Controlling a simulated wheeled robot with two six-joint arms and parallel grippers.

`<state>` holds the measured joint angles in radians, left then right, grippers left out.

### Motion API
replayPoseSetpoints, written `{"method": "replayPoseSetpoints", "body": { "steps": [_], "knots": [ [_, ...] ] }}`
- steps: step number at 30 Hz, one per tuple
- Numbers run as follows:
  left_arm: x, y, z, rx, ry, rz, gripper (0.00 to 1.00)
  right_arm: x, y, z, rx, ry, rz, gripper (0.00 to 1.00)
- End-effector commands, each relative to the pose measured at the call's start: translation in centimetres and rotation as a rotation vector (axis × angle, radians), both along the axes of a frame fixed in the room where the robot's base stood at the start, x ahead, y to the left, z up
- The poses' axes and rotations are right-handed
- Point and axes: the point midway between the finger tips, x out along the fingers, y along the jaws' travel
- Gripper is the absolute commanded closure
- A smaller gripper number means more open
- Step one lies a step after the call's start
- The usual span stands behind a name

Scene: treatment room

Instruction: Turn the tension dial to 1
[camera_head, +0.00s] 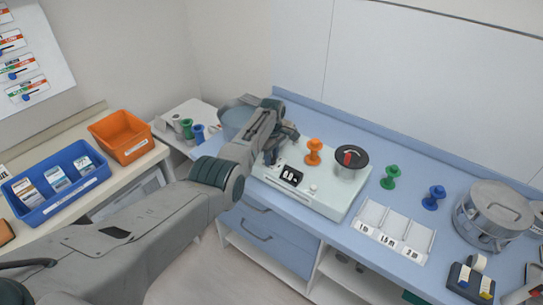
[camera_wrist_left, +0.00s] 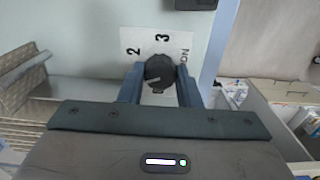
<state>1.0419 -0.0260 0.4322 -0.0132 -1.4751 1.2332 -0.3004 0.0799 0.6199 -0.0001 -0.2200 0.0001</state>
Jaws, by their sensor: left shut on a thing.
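The tension dial (camera_wrist_left: 159,70) is a round black knob with a pale pointer line, on a white plate with the numbers 2 and 3 visible. The line lies toward the left side of the knob; I see no 1. My left gripper (camera_wrist_left: 160,84) is shut on the dial, one blue-grey finger on each side. In the head view the left gripper (camera_head: 274,150) is at the left end of the pale machine (camera_head: 325,201), and the arm hides the dial. The machine carries an orange spool (camera_head: 313,152) and a black disc with a red mark (camera_head: 351,158).
Right of the machine on the blue counter stand a green spool (camera_head: 391,176), a blue spool (camera_head: 434,197), a three-part tray (camera_head: 395,232) and a steel pot (camera_head: 492,213). At left are a blue bin (camera_head: 45,211) and an orange bin (camera_head: 120,138).

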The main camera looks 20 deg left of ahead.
Motion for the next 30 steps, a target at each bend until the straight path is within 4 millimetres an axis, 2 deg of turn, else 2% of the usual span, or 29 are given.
{"method": "replayPoseSetpoints", "body": {
  "steps": [12, 13, 15, 16, 25, 30],
  "knots": [
    [0.2, 0.0, 0.3, 0.001, -0.007, 0.005, 0.92, 0.0, 0.0, 0.0, 0.000, 0.000, 0.000, 1.00],
    [0.2, 0.0, 0.3, 0.001, -0.007, 0.005, 0.64, 0.0, 0.0, 0.0, 0.000, 0.000, 0.000, 1.00],
    [0.2, 0.0, 0.3, 0.000, -0.005, 0.005, 0.50, 0.0, 0.0, 0.0, 0.000, 0.000, 0.000, 1.00],
    [0.2, 0.0, 0.2, 0.000, -0.005, 0.005, 0.48, 0.0, 0.0, 0.0, 0.000, 0.000, 0.000, 1.00],
    [0.1, 0.0, 0.2, 0.000, -0.002, 0.004, 0.48, 0.0, 0.0, 0.0, 0.000, 0.000, 0.000, 1.00],
    [0.1, 0.0, 1.6, 0.000, -0.004, 0.004, 0.48, 0.0, 0.0, -0.1, 0.000, 0.000, 0.000, 1.00]
  ]
}}
